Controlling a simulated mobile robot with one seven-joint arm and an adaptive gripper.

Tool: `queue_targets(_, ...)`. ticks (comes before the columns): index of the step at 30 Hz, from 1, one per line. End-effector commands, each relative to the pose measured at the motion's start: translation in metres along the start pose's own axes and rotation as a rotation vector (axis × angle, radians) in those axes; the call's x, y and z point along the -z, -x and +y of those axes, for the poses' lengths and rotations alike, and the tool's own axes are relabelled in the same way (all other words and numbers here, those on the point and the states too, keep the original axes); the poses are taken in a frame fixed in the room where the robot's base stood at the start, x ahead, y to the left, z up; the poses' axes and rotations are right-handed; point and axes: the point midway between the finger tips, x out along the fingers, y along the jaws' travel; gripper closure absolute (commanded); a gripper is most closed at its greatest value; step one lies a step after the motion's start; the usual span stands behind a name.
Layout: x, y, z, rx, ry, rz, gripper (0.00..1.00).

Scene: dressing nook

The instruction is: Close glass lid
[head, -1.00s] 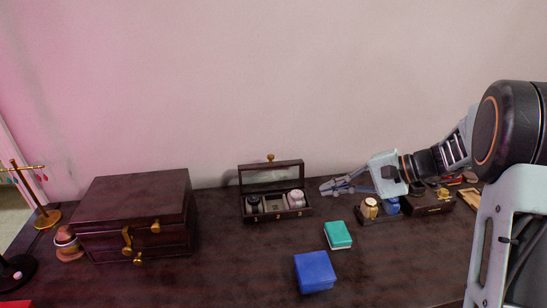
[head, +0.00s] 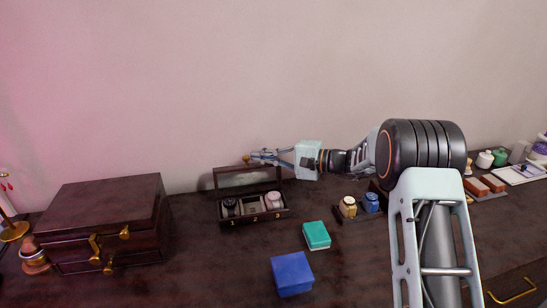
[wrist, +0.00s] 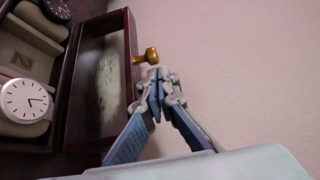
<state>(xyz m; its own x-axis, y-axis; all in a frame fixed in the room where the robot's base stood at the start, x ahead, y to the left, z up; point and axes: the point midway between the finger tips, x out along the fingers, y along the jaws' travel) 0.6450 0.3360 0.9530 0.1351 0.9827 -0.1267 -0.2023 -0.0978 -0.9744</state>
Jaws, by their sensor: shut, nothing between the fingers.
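The dark wooden watch box (head: 256,217) stands open near the wall. Its framed glass lid (head: 248,177) is raised, standing up at the box's back edge. A brass knob (head: 246,158) sits on the lid's top edge; the wrist view also shows the knob (wrist: 149,56). My gripper (head: 256,156) is shut and empty at the lid's top edge, just right of the knob. In the wrist view my gripper's fingertips (wrist: 154,80) are close to the knob and the lid's frame; I cannot tell whether they touch. Watches, one white-faced (wrist: 26,101), lie in the box.
A large dark jewellery chest (head: 100,216) stands at left. A teal box (head: 316,234) and a blue box (head: 291,273) sit in front of the watch box. The tabletop between chest and watch box is clear.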

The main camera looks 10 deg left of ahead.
Motion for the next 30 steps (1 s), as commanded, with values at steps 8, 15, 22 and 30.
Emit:
queue_targets(8, 0.0, -0.017, 0.0, 0.0, -0.001, -0.001, 1.0)
queue_targets(15, 0.0, -0.016, 0.0, 0.0, -0.001, 0.0, 1.0)
queue_targets(22, -0.001, -0.015, 0.001, 0.009, 0.012, 0.0, 1.0)
queue_targets(30, -0.008, -0.009, 0.005, 0.059, 0.084, 0.001, 1.0)
